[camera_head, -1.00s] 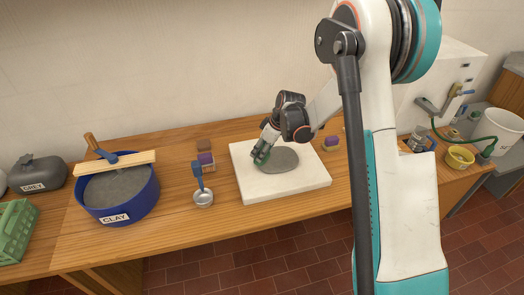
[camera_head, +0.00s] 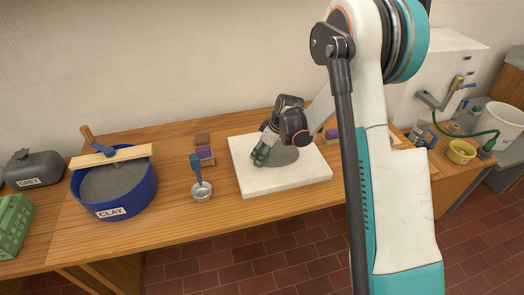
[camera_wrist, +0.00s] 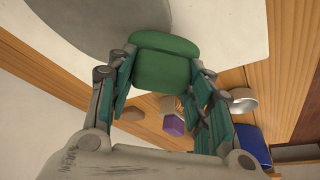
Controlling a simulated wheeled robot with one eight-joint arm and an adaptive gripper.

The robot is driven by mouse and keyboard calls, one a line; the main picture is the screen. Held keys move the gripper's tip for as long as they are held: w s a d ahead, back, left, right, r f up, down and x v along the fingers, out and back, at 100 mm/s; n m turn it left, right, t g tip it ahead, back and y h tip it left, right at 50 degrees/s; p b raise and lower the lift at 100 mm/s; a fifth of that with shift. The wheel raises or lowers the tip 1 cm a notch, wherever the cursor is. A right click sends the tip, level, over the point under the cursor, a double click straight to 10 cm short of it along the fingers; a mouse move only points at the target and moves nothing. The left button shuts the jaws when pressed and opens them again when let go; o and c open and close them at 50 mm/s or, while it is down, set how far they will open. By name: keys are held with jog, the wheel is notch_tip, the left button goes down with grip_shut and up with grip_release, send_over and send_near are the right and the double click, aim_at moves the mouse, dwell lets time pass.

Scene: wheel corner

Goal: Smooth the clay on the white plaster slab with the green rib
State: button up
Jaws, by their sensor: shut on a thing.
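The white plaster slab (camera_head: 295,183) lies on the wooden bench, with a flat grey patch of clay (camera_head: 285,156) on it. My gripper (camera_head: 262,155) is over the left part of the clay, pointing down. In the wrist view my gripper (camera_wrist: 165,85) is shut on the green rib (camera_wrist: 162,70), a rounded green piece between the fingers. The rib's far edge lies at the border of the grey clay (camera_wrist: 95,25) and the white slab (camera_wrist: 225,30). I cannot tell whether the rib touches the clay. My gripper hides part of the clay in the head view.
Left of the slab are a metal ladle with a blue handle (camera_head: 197,172), small brown and purple blocks (camera_head: 205,155), and a blue clay tub (camera_head: 125,200) with a wooden board across it. A grey container (camera_head: 35,168) and green crate (camera_head: 12,220) stand farther left. A yellow bowl (camera_head: 460,152) is at right.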

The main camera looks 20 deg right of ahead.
jog(key=shift+f, duration=0.3)
jog(key=shift+f+b, duration=0.35)
jog(key=shift+b, duration=0.2)
jog(key=shift+d+r, duration=0.1)
jog(key=shift+d+r, duration=0.1)
jog(key=shift+d, duration=1.35)
jog(key=shift+d+b, duration=0.45)
jog(key=shift+d, duration=1.05)
jog(key=shift+d, duration=0.1)
jog(key=shift+d+b, duration=0.35)
jog(key=shift+d, duration=2.6)
jog(key=shift+d, duration=0.1)
